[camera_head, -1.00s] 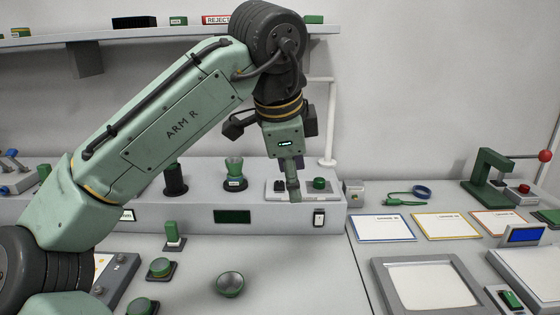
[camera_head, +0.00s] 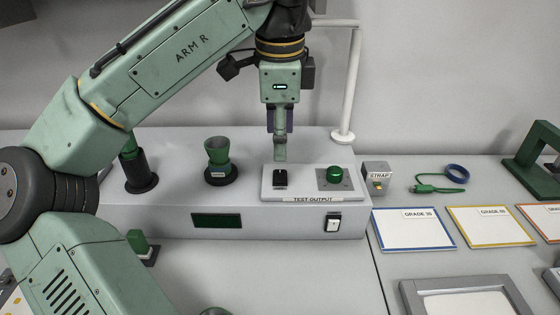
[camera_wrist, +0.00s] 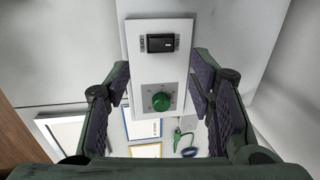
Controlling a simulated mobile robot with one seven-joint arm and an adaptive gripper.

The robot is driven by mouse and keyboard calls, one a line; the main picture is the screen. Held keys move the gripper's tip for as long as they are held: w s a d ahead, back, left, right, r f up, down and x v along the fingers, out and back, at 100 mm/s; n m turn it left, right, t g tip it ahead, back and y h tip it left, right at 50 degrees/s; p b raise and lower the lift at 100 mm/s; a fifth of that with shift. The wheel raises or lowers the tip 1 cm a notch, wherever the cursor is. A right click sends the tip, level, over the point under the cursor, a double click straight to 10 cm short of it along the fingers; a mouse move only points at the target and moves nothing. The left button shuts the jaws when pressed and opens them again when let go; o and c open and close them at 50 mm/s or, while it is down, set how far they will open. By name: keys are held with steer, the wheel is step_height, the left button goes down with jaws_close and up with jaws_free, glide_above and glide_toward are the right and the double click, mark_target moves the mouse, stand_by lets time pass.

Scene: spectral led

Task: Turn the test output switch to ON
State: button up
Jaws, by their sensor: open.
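The test output panel (camera_head: 308,195) is a pale plate on top of the grey console, labelled TEST OUTPUT on its front edge. It carries a small black switch (camera_head: 280,180) at left and a round green knob (camera_head: 334,174) at right. My gripper (camera_head: 280,156) points down above and behind the black switch, apparently without touching it. In the wrist view the switch (camera_wrist: 160,43) is a black rocker in a plate with tiny marks I cannot read. The green knob (camera_wrist: 159,100) lies below it. My gripper (camera_wrist: 161,72) is open there, its fingers wide apart with nothing between them.
A green cup-like part (camera_head: 217,152) on a black base and a dark cylindrical holder (camera_head: 137,172) stand left on the console. A white rocker switch (camera_head: 333,223) is on its front face. Right are a small ESTRAP box (camera_head: 377,179), a coiled blue-green cord (camera_head: 441,187) and grade cards (camera_head: 415,230).

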mark_target(280, 175)
steer(key=f, duration=0.2)
steer(key=w+f, duration=0.1)
steer(key=f, duration=0.5)
steer(key=shift+w+f, duration=0.1)
steer(key=shift+w, duration=0.15)
steer(key=c, duration=1.2)
steer(key=shift+o, duration=0.2)
steer(key=p, duration=0.3)
steer(key=shift+w+r+g, duration=0.1)
steer(key=shift+r+g, duration=0.3)
steer(key=shift+f+p, duration=0.1)
steer(key=shift+p, duration=0.5)
steer(key=shift+f, duration=0.25)
steer(key=o, duration=1.2)
steer(key=shift+c, duration=0.2)
